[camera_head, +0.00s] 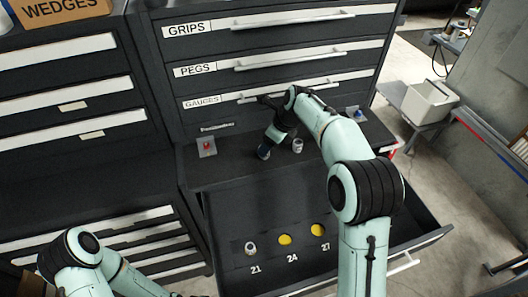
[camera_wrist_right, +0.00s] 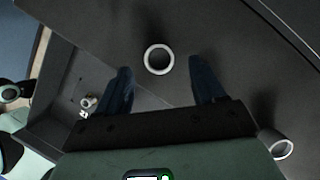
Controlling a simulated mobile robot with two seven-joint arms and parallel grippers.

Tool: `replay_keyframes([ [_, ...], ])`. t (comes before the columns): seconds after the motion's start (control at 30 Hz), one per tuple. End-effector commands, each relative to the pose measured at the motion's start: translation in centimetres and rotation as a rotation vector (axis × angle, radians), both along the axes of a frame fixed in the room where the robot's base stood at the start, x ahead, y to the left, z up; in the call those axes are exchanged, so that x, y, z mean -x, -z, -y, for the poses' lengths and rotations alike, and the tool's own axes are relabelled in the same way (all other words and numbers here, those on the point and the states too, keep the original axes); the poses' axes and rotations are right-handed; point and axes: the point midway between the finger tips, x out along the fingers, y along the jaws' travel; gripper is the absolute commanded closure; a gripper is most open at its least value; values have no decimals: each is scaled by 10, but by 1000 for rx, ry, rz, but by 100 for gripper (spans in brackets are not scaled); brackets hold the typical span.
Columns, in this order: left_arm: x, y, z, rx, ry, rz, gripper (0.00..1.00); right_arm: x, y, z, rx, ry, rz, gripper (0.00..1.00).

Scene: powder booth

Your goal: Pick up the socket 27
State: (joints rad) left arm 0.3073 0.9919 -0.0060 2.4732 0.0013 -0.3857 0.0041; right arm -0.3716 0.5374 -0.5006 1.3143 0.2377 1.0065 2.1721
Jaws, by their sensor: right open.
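Two grey ring-topped sockets show in the right wrist view. One socket (camera_wrist_right: 159,60) lies ahead of the fingertips, centred on the gap between them; the other socket (camera_wrist_right: 277,145) is at the lower right. In the head view one socket (camera_head: 297,146) stands on the dark ledge right of my right gripper (camera_head: 264,151); the other appears hidden by it. No number is readable on them. My right gripper is open and empty, and it also shows in the wrist view (camera_wrist_right: 161,85). My left gripper is out of view; only its arm shows at lower left.
The open drawer (camera_head: 215,212) has labels 21, 24 and 27. A socket (camera_head: 251,247) sits at 21; yellow discs show at 24 (camera_head: 285,239) and 27 (camera_head: 318,230). A red-topped fixture (camera_head: 207,146) stands left on the ledge. Shut drawers rise behind.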

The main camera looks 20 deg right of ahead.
Motion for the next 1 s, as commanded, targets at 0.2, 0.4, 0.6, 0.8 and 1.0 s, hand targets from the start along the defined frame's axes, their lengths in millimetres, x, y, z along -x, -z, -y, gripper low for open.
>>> replay_keyframes([
  [0.2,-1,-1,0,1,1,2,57,-10,30,-11,1,-2,-5,31],
  [0.4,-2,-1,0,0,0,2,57,-14,44,-14,0,-1,-1,31],
  [0.6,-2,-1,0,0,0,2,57,-14,44,-15,0,-1,0,35],
  [0.8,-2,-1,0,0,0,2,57,-14,43,-15,0,-1,-1,97],
  [1.0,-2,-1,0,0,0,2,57,-14,43,-15,0,-1,1,97],
])
